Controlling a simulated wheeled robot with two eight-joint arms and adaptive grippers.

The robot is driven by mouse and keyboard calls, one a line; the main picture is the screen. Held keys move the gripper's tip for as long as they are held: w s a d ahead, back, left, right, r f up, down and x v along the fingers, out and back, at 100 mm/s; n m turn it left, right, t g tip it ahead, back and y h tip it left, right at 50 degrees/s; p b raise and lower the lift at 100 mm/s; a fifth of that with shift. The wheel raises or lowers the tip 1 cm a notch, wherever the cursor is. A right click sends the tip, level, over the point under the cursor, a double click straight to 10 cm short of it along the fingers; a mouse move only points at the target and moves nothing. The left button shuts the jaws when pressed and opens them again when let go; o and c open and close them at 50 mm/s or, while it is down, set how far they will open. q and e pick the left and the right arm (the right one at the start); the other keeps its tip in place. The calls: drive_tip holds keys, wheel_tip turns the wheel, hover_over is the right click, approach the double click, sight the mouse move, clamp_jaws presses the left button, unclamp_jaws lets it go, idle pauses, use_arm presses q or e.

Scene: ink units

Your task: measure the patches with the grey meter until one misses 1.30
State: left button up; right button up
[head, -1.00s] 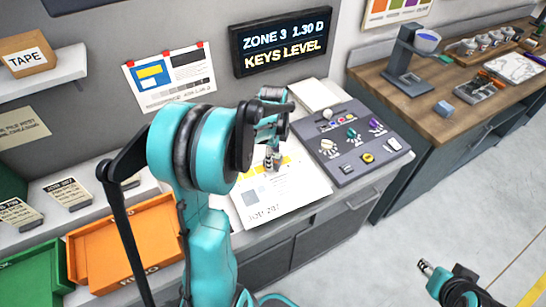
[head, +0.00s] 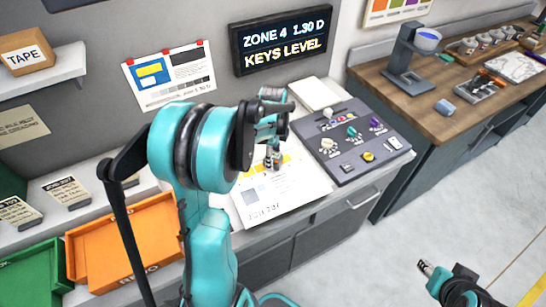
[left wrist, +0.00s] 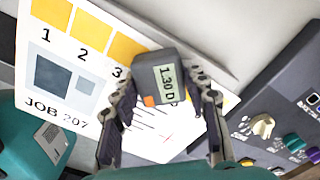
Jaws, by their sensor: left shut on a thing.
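My left gripper (left wrist: 160,120) is shut on the grey meter (left wrist: 150,65), whose small screen reads 1.30 D in the left wrist view. The meter is over the row of yellow patches on the printed sheet (left wrist: 60,90) marked JOB 207. Patches 1 (left wrist: 52,12), 2 (left wrist: 90,30) and 3 (left wrist: 125,46) show; anything under the meter is hidden. In the head view the left gripper (head: 272,158) is over the sheet (head: 285,200). The wall display (head: 284,40) reads ZONE 4 1.30 D and KEYS LEVEL. My right gripper (head: 427,268) is off over the floor, and its jaws are unclear.
A control panel (head: 340,165) with coloured knobs stands right of the sheet. An orange tray (head: 120,240) and a green tray (head: 40,265) are at the left. A wooden bench (head: 430,115) with cups and tools is at the right.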

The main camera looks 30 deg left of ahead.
idle(0.3)
use_arm(q)
drive_tip(key=shift+r+p, duration=1.1)
drive_tip(key=shift+r, duration=0.45)
idle(0.4)
